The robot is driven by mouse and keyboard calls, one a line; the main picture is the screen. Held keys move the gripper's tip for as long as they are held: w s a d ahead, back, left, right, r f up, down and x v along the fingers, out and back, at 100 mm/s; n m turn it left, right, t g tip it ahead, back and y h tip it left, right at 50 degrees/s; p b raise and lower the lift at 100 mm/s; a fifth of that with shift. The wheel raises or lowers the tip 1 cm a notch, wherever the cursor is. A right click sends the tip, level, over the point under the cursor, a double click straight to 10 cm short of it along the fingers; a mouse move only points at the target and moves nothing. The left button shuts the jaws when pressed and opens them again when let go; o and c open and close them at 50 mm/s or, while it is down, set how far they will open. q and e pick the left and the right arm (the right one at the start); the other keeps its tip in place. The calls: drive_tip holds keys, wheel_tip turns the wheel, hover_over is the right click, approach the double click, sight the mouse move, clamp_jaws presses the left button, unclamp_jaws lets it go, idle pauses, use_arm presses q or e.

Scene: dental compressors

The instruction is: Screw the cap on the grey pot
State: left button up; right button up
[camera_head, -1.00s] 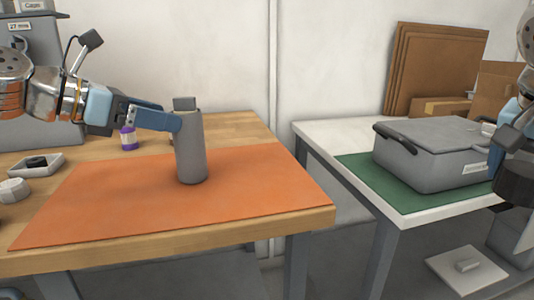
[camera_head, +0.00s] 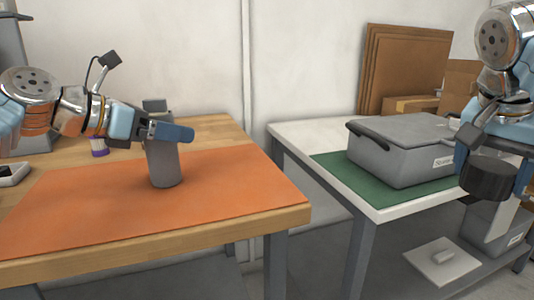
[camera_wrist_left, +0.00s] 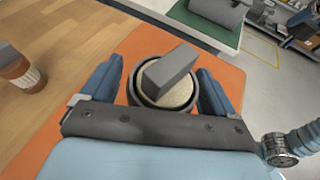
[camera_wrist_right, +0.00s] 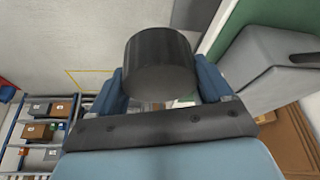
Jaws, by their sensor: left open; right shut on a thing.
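The grey pot (camera_head: 164,165) stands upright on the orange mat. In the left wrist view the pot's round rim (camera_wrist_left: 133,88) surrounds a beige top, with a grey block (camera_wrist_left: 170,70) sticking up from it. My left gripper (camera_head: 172,132) is open at the pot's upper part, with one finger crossing in front; the left wrist view shows a finger on either side. My right gripper (camera_wrist_right: 160,85) is shut on a black cylindrical cap (camera_wrist_right: 160,65) and holds it in the air in front of the right table, where the cap (camera_head: 487,180) hangs clear of everything below.
The orange mat (camera_head: 230,205) is otherwise clear. A grey lidded case (camera_head: 400,150) sits on the green mat of the right table, near my right arm.

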idle(0.3)
use_arm(q)
clamp_jaws()
idle(0.4)
